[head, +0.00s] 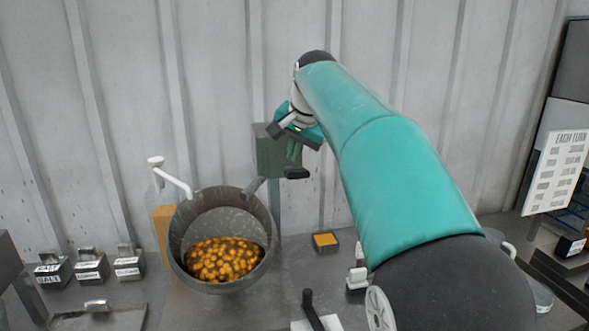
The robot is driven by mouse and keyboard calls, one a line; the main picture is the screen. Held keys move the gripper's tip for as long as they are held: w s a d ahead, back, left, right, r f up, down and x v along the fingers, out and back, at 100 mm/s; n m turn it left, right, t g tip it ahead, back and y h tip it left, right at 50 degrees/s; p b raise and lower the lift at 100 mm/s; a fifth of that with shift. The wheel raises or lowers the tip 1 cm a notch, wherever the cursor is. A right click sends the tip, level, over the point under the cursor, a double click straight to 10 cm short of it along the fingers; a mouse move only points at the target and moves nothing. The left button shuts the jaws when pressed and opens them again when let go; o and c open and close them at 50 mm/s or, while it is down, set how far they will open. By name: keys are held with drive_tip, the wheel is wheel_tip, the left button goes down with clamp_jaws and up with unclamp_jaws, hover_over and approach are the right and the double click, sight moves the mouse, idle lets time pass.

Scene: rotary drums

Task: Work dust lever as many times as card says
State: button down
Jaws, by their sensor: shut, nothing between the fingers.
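A dark green box (270,152) stands on a post behind the drum, with a grey spout slanting down toward the drum's rim. A short black handle (297,173) shows at its lower right; it looks like the dust lever. My gripper (291,150) is shut and empty, in front of the box's right side just above that handle. I cannot tell whether it touches it. The grey drum (187,268) is tilted open and holds orange-brown pieces (222,260). A white card (558,172) headed "EACH TURN" stands at the right; its smaller lines are too small to read.
Several labelled grey blocks with handles (91,267) stand at left. A small orange-topped box (325,242) and a black crank handle (312,308) are on the bench. My arm hides much of the right side.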

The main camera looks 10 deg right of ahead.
sight(296, 170)
drive_tip(key=shift+f, duration=0.2)
drive_tip(key=shift+s+f, duration=0.1)
drive_tip(key=shift+f, duration=0.1)
drive_tip(key=shift+s+f, duration=0.3)
drive_tip(key=shift+f, duration=0.8)
drive_tip(key=shift+s+f, duration=0.25)
drive_tip(key=shift+f, duration=0.8)
idle(2.1)
drive_tip(key=shift+s+r, duration=0.2)
drive_tip(key=shift+s, duration=0.05)
drive_tip(key=shift+w+r, duration=0.1)
drive_tip(key=shift+w, duration=0.3)
drive_tip(key=shift+w+r, duration=0.1)
drive_tip(key=shift+r, duration=0.4)
drive_tip(key=shift+w+r, duration=0.3)
drive_tip(key=shift+r, duration=0.05)
drive_tip(key=shift+w+r, duration=0.2)
drive_tip(key=shift+r, duration=0.5)
drive_tip(key=shift+w+r, duration=0.15)
drive_tip(key=shift+r, duration=0.5)
